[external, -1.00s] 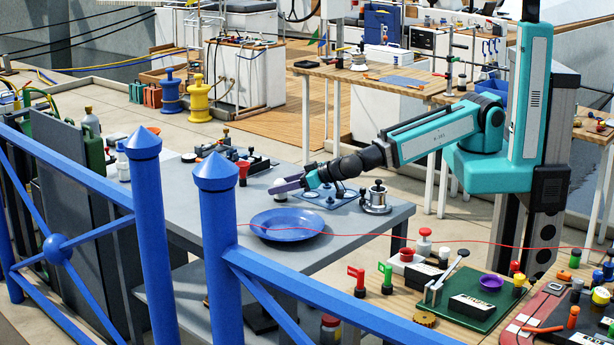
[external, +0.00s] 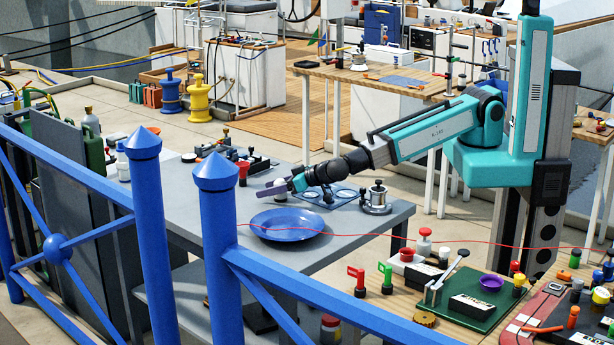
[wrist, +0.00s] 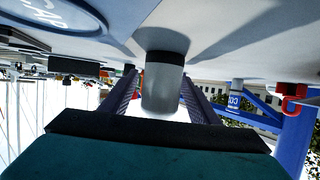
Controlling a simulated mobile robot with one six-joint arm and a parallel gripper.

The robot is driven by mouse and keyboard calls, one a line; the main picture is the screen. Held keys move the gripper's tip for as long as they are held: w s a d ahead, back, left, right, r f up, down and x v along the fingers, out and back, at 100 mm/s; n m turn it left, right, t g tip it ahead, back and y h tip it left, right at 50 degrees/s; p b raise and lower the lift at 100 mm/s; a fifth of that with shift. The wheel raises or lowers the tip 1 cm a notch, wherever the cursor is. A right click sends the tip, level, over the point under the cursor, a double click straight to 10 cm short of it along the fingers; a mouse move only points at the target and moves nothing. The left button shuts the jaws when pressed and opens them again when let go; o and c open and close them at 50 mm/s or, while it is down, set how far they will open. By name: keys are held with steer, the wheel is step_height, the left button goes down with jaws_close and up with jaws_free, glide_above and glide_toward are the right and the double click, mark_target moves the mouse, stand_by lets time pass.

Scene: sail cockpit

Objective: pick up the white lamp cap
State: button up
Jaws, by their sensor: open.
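The white lamp cap (wrist: 163,88) is a pale cylinder with a dark band at its end by the table. In the wrist view it stands between the two fingers of my open gripper (wrist: 160,88), with a visible gap on each side. In the external view my gripper (external: 264,192) reaches left, low over the grey table, and its fingers hide most of the cap; a pale top (external: 280,182) shows just above them. I cannot tell whether either finger touches the cap.
A blue plate (external: 287,226) lies on the table (external: 215,215) in front of the gripper. A blue panel with round marks (external: 341,193) and a metal pot (external: 376,200) are to the right. A red funnel-shaped thing (external: 243,170) stands to the left. Blue railing posts are nearest the camera.

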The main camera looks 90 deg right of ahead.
steer(key=c, duration=1.1)
steer(key=shift+r, duration=0.1)
steer(key=shift+r+b, duration=1.4)
steer(key=shift+r, duration=3.5)
